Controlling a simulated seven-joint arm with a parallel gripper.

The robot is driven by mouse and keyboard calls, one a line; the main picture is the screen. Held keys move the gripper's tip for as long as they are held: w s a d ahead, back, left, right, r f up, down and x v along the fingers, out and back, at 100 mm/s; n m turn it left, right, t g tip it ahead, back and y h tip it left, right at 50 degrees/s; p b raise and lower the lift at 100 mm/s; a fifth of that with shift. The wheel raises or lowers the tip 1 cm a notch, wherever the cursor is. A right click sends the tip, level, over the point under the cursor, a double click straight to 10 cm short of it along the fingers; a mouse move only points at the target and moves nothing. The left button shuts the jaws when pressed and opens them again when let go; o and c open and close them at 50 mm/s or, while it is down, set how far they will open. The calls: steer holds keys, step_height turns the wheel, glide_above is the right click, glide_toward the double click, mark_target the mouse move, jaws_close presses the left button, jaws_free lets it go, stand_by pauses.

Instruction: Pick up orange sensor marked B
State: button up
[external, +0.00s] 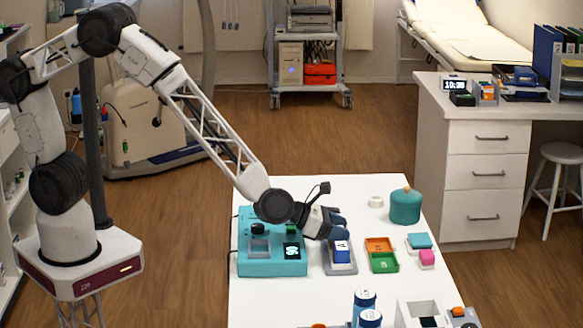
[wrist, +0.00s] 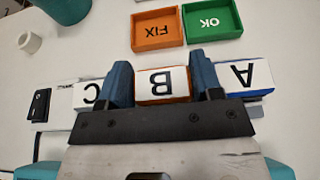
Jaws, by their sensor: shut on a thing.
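The orange sensor marked B (wrist: 163,84) sits between my gripper's two blue fingers in the wrist view, its white label facing the camera and orange edges showing. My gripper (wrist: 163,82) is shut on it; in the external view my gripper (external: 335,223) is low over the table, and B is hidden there. The sensor marked C (wrist: 91,94) is left of the fingers in the wrist view. The blue sensor marked A (wrist: 243,76) is on the right; it also shows in the external view (external: 342,251) at the grey rack (external: 341,269). I cannot tell whether B is clear of the rack.
An orange FIX tray (external: 379,244) and a green OK tray (external: 384,263) stand right of the rack, both empty. A teal tester (external: 275,268) is left.

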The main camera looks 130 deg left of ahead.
step_height(320, 180, up, 10)
steer(key=shift+f, duration=0.25)
steer(key=shift+d, duration=0.1)
stand_by(0.7)
